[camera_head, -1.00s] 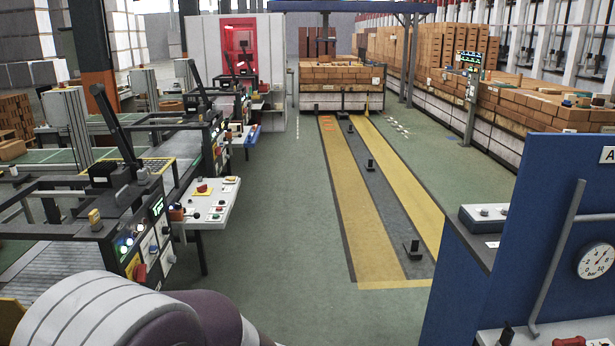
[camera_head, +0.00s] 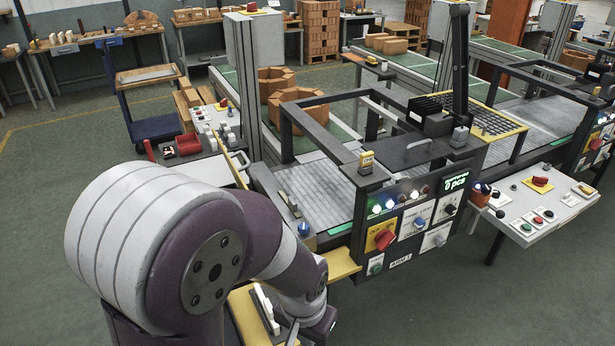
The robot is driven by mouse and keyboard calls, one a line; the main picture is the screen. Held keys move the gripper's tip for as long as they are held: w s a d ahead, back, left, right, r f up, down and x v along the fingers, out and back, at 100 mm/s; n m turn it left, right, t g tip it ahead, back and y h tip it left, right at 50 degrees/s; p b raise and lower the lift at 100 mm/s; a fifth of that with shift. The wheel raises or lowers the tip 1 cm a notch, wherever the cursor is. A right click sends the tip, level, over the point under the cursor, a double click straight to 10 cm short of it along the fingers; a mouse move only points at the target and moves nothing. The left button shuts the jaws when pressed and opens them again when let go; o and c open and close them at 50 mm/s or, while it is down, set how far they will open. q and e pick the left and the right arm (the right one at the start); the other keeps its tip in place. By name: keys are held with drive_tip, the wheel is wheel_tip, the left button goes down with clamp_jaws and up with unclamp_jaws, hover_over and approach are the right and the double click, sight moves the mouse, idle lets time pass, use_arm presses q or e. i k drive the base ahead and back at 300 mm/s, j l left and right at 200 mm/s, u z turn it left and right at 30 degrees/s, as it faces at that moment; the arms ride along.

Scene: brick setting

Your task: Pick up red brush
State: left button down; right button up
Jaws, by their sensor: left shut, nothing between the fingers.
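A small red object (camera_head: 189,145) lies on a dark tray left of the machine in the head view. A thin red upright piece (camera_head: 149,150) stands at the tray's left edge. I cannot tell for sure which of them is the red brush. My left arm crosses the lower left. My left gripper (camera_head: 318,328) is at the bottom edge, partly cut off, shut and empty. It is low in front of the machine, well apart from both red objects. My right gripper is out of view.
The machine (camera_head: 405,228) with knobs and a lit display stands right of my left arm. A yellow ledge (camera_head: 247,318) with white pieces is beside the gripper. A control panel (camera_head: 548,207) juts out at right. Green floor is free at far left and lower right.

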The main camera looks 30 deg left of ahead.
sight(147, 144)
drive_tip(key=i+u, duration=0.25)
drive_tip(key=u, duration=0.2)
drive_tip(key=i+u, duration=0.2)
drive_tip(key=u, duration=0.25)
drive_tip(key=i+l+u, duration=0.2)
drive_tip(key=u, duration=0.25)
drive_tip(key=i+l+u, duration=0.2)
drive_tip(key=u, duration=0.25)
